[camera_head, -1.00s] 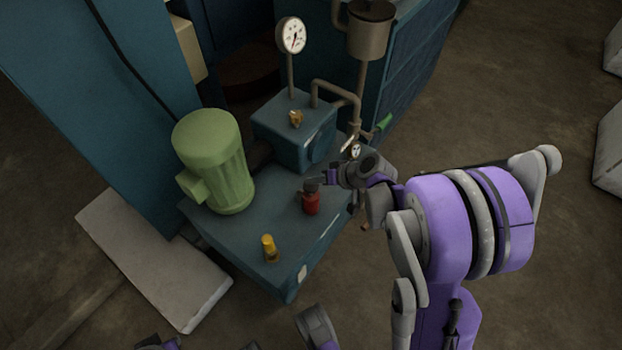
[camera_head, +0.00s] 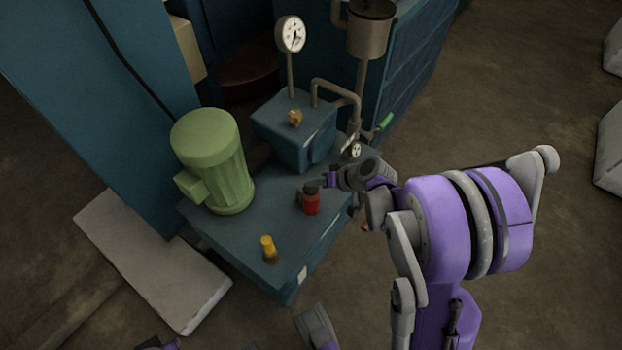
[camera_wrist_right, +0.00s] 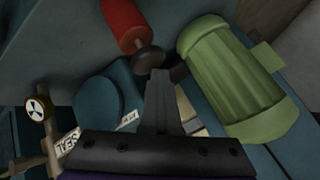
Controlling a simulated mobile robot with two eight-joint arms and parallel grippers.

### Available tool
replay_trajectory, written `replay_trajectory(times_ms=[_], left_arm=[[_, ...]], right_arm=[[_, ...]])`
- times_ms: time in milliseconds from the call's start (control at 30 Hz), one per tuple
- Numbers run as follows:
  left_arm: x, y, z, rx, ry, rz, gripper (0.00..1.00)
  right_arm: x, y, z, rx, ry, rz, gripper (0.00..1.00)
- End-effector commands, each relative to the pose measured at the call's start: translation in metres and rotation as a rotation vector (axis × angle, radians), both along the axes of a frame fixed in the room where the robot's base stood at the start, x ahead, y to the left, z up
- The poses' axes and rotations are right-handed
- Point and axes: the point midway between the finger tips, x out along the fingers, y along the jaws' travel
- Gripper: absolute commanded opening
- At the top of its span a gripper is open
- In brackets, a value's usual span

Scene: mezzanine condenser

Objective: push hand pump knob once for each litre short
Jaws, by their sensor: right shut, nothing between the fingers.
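The red hand pump (camera_head: 311,204) stands on the teal bench, with a dark round knob (camera_head: 310,188) on top. In the right wrist view the red body (camera_wrist_right: 124,22) and black knob (camera_wrist_right: 149,58) show just beyond the fingertips. My right gripper (camera_head: 320,183) is shut and empty, with its tips (camera_wrist_right: 160,72) at or just beside the knob; I cannot tell whether they touch. A round dial gauge (camera_head: 290,34) stands on a pipe behind; its reading is too small to tell.
A green motor (camera_head: 214,163) stands left of the pump and a yellow-topped fitting (camera_head: 268,248) in front. A teal box (camera_head: 294,134), a small dial (camera_head: 354,150) and a green-handled lever (camera_head: 384,122) lie behind. Open floor lies to the right.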

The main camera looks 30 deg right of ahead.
Motion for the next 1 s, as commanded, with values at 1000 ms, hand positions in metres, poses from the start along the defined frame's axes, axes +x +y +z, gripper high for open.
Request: replay_trajectory(times_ms=[1000], left_arm=[[0.0004,0.0,-0.0021,0.0,0.0,0.0,0.0]], right_arm=[[-0.0004,0.0002,-0.0036,0.0,0.001,0.002,0.0]])
